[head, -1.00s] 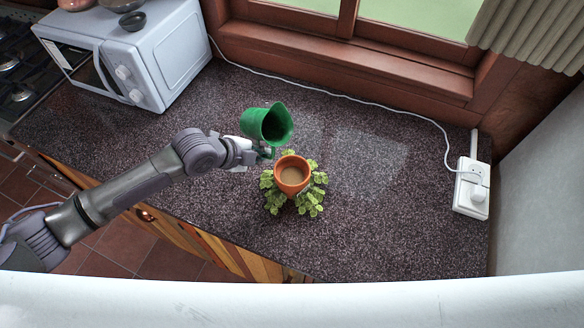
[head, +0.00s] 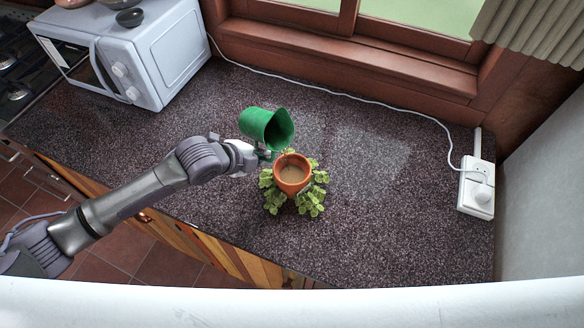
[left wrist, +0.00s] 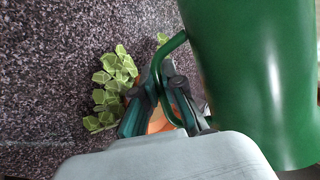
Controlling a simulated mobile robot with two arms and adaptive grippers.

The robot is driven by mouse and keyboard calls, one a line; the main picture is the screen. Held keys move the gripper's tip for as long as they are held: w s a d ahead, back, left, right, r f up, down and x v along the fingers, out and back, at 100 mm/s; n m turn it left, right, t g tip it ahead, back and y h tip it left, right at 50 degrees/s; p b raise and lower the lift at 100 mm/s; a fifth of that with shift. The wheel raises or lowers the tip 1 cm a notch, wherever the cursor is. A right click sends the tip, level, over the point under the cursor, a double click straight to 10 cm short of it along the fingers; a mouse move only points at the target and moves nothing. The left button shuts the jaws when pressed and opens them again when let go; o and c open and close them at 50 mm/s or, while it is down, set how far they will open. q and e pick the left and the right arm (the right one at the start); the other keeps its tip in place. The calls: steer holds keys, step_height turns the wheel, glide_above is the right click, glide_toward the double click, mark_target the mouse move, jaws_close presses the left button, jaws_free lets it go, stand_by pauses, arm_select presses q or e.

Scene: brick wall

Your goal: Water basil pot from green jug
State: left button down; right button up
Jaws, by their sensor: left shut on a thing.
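The green jug (head: 262,126) is held up in the head view, tilted with its open mouth toward the right and down, close above and behind the pot. My left gripper (head: 262,154) is shut on the jug's handle; in the left wrist view the fingers (left wrist: 166,108) close on the green handle (left wrist: 160,62) beside the jug body (left wrist: 255,70). The terracotta basil pot (head: 292,174) stands on the counter just right of the gripper, with green leaves (head: 310,200) around it. Its inside looks brownish. No water stream can be made out. My right gripper is not in view.
The dark speckled counter (head: 390,220) is clear to the right of the pot. A white microwave (head: 140,55) stands at the back left. A white cable runs along the window sill to a socket box (head: 476,188) at the right.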

mark_target(267, 159)
arm_select(q)
steer(key=shift+d+b, duration=0.2)
steer(key=shift+b, duration=0.15)
stand_by(0.5)
steer(key=shift+f+t+y+b, duration=0.2)
steer(key=shift+t+y+b, duration=0.1)
steer(key=shift+t+b, duration=0.15)
stand_by(0.5)
steer(key=r+p, duration=0.1)
steer(key=r+g+h+p, duration=0.1)
steer(key=p, duration=0.1)
steer(key=r+p, duration=0.1)
steer(key=p, duration=0.1)
steer(key=shift+s+d+r+n+g, duration=0.25)
steer(key=shift+s+n+g, duration=0.05)
steer(key=shift+n+g, duration=0.1)
steer(key=shift+s+d+f+g+h+b, duration=0.2)
steer(key=shift+s+g+h+b, duration=0.15)
steer(key=shift+h, duration=0.15)
steer(key=shift+d+r+n, duration=0.1)
steer(key=shift+r+n, duration=0.15)
steer(key=shift+n, duration=0.15)
steer(key=shift+g+h+b, duration=0.3)
steer(key=shift+b, duration=0.05)
steer(key=shift+s+f, duration=0.1)
stand_by(0.4)
